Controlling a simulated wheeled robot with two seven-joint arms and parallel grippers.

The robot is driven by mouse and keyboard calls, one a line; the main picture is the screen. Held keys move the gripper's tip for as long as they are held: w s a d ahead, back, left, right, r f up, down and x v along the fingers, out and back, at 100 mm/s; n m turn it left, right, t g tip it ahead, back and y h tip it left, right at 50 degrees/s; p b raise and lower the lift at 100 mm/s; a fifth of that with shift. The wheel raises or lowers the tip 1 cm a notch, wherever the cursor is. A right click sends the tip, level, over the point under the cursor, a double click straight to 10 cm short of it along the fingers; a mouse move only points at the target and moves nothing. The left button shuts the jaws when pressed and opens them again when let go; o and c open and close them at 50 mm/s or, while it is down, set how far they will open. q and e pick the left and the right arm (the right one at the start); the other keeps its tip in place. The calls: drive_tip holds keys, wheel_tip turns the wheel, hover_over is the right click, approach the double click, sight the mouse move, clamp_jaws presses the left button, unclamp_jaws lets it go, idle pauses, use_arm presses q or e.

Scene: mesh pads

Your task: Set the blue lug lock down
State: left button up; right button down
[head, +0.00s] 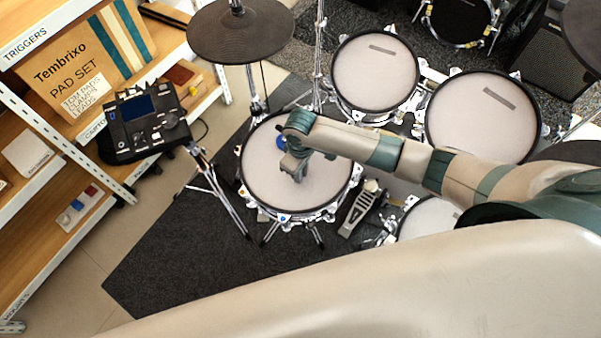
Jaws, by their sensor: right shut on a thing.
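My right gripper (294,172) points down over the round mesh pad (265,185) of the nearest drum, at the end of my arm from the right. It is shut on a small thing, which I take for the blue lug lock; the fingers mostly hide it. A bright blue round spot (281,141) shows beside the hand, but I cannot tell whether it is part of the gripper. Another small blue piece (284,218) sits at the drum's front rim. I cannot tell whether the fingertips touch the pad. My left gripper is not in view.
Two more pads (374,76) (483,115) stand behind my arm, a cymbal pad (239,31) at the upper left. A drum module (146,120) stands left of the near drum. Shelves (95,190) fill the left side. Dark carpet (190,255) is clear in front.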

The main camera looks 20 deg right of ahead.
drive_tip(key=shift+f, duration=0.1)
drive_tip(key=c, duration=1.7)
unclamp_jaws()
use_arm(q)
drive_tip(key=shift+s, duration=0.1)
use_arm(e)
drive_tip(key=shift+r, duration=0.45)
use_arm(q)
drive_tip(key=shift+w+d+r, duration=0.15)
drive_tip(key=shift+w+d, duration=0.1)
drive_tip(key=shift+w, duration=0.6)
use_arm(e)
drive_tip(key=shift+r, duration=5.65)
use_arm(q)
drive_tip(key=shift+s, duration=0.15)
